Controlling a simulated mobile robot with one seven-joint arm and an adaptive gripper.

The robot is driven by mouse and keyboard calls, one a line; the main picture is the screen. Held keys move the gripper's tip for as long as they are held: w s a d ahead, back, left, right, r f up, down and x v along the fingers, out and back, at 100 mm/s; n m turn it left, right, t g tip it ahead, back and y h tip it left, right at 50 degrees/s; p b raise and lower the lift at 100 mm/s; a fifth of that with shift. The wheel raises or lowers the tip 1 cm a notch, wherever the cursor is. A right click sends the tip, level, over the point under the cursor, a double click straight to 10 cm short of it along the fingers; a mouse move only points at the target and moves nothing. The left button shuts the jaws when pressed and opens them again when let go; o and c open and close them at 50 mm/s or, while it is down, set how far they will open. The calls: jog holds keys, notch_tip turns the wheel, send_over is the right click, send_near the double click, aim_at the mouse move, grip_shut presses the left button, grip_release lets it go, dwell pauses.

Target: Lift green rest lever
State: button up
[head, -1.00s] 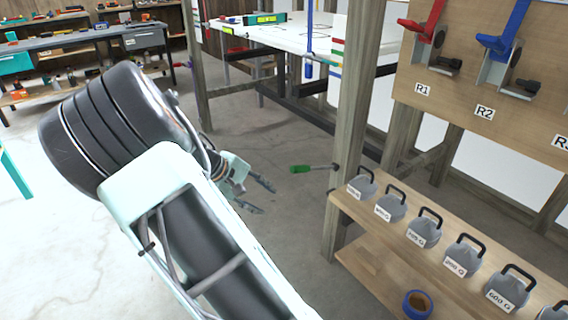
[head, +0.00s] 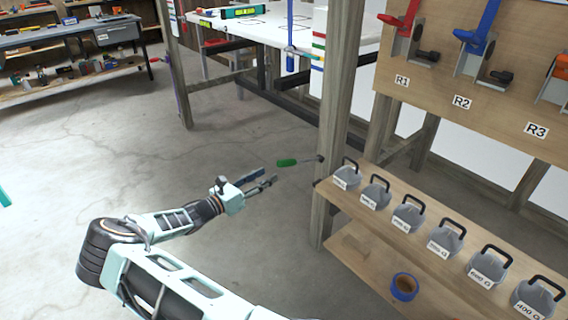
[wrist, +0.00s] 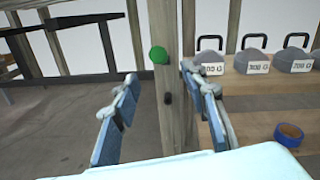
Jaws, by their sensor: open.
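The green rest lever (head: 287,162) sticks out sideways from the wooden post (head: 334,120), on a dark rod that meets the post at its right end. In the wrist view its round green end (wrist: 158,55) faces me, in front of the post. My gripper (head: 266,178) is open and empty, just left of and slightly below the lever in the head view. In the wrist view my gripper (wrist: 160,92) has its two blue-padded fingers spread wide, with the lever's end above and between the fingertips. The fingers look apart from the lever.
A shelf (head: 345,212) with several labelled grey weights (head: 407,218) and a blue tape roll (head: 404,287) stands right of the post. A board (head: 500,115) with red and blue levers is above it. A white table (head: 262,32) stands behind.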

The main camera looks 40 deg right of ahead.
aim_at(287, 163)
jog(key=d, duration=0.3)
jog(key=w+d+b, duration=0.1)
jog(key=d, duration=0.3)
jog(key=d+b, duration=0.1)
jog(key=d, duration=0.2)
jog(key=shift+w+d, duration=0.3)
jog(key=shift+d, duration=0.05)
jog(key=shift+c, duration=0.4)
grip_shut()
